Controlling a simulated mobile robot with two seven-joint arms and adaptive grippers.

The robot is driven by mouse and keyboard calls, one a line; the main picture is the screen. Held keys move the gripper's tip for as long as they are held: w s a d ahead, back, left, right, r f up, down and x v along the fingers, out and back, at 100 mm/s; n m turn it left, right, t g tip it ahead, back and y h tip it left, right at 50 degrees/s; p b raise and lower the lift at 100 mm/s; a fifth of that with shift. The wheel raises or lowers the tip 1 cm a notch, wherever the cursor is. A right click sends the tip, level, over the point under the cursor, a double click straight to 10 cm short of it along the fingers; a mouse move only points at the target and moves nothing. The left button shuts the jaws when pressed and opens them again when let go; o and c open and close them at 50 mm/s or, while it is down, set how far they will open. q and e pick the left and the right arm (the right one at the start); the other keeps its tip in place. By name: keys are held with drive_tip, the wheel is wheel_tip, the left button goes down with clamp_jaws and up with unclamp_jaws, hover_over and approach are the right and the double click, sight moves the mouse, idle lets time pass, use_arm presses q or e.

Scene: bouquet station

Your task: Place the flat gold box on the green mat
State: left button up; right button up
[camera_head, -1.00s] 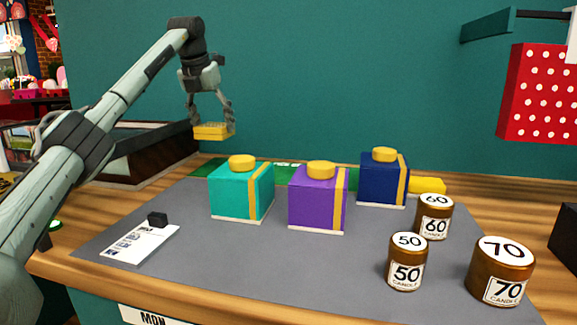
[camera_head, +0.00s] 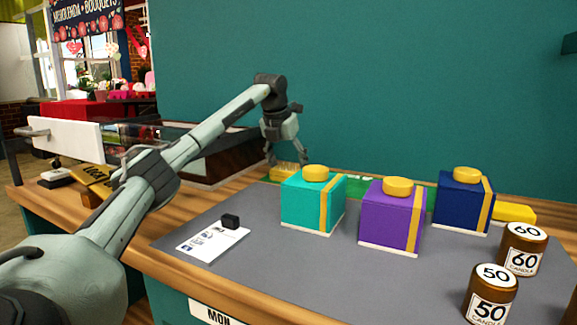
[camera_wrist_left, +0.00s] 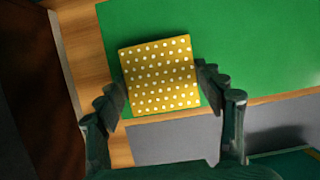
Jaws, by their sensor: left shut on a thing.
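The flat gold box (camera_head: 287,172) has white dots, which show clearly in the left wrist view (camera_wrist_left: 160,75). My left gripper (camera_head: 286,160) is above it with a finger on each side, shut on it. The green mat (camera_head: 358,188) runs along the back of the table, partly hidden behind the gift boxes. In the left wrist view the mat (camera_wrist_left: 250,50) lies under and right of the box, whose lower left part overlaps the mat's edge and bare wood. I cannot tell whether the box touches the mat. My right gripper is not in view.
Teal (camera_head: 310,203), purple (camera_head: 390,217) and blue (camera_head: 462,203) gift boxes stand on the grey mat (camera_head: 290,270) in front of the green one. Candle jars (camera_head: 522,250) stand at right. A dark-sided case (camera_head: 215,160) is left of the gripper. A teal wall rises behind.

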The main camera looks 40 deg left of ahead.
use_arm(q)
drive_tip(key=shift+f, duration=0.1)
drive_tip(key=o, duration=1.2)
drive_tip(key=shift+o, duration=0.2)
drive_tip(key=v, duration=1.2)
